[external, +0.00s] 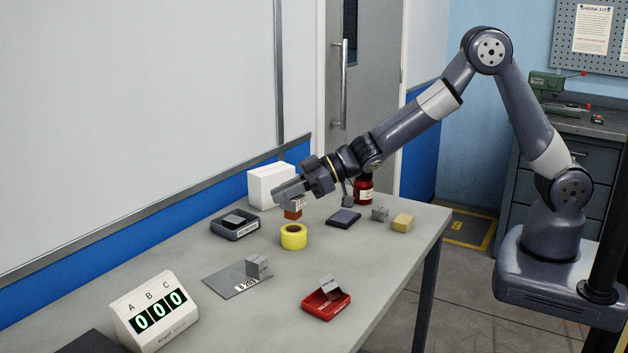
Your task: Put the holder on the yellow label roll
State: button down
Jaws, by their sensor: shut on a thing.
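The yellow label roll (293,238) lies flat on the grey bench with its round opening facing up. My gripper (287,192) points left and down above the roll. It is shut on a small block with a red-brown lower part and a pale, marked upper part, which I take to be the holder (293,213). The fingers hide part of the holder. In the external view, the holder appears just above the roll's back edge, with a small gap. I cannot tell how exactly it is lined up over the roll.
Nearby are a dark tray (221,232), a white box (257,188), a dark pad (343,224), a red jar (364,191), a grey block (380,213) and a yellow block (402,222). A grey plate (224,284), red tray (339,307) and counter (171,333) are in front.

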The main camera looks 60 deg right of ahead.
aim_at(285, 208)
jog(key=shift+f, duration=1.3)
jog(key=shift+f+b, duration=0.2)
jog(key=shift+b, duration=0.1)
jog(key=c, duration=1.3)
grip_release()
jog(key=shift+c, duration=0.2)
jog(key=shift+s+d+r, duration=0.1)
jog(key=shift+d+r, duration=0.1)
jog(key=shift+r, duration=0.05)
jog(key=v, duration=1.1)
jog(key=shift+s+d, duration=0.2)
jog(key=shift+r, duration=0.1)
